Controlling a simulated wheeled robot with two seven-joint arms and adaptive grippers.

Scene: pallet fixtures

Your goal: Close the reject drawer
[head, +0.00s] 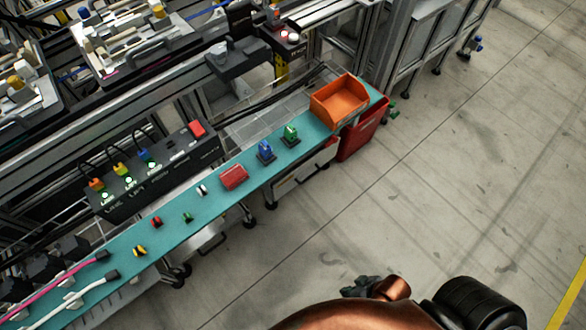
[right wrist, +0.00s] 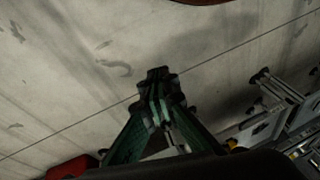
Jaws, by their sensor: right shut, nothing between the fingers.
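A red box-like unit (head: 362,135) sits under the right end of the teal bench (head: 215,192). A pale drawer front (head: 305,167) with a dark handle shows under the bench just left of it. I cannot tell for certain which is the reject drawer, or how far either stands out. My right gripper (head: 360,288) is over the floor in front of the bench, well apart from both. In the right wrist view my right gripper (right wrist: 155,85) is shut and empty, with floor behind its tips. A red thing (right wrist: 72,167) shows at that view's bottom left. My left gripper is not in view.
An orange bin (head: 340,101) stands on the bench's right end. A red block (head: 233,177), blue and green pieces and several small parts lie along the bench. A black connector box (head: 155,170) is behind. The concrete floor (head: 450,180) on the right is clear.

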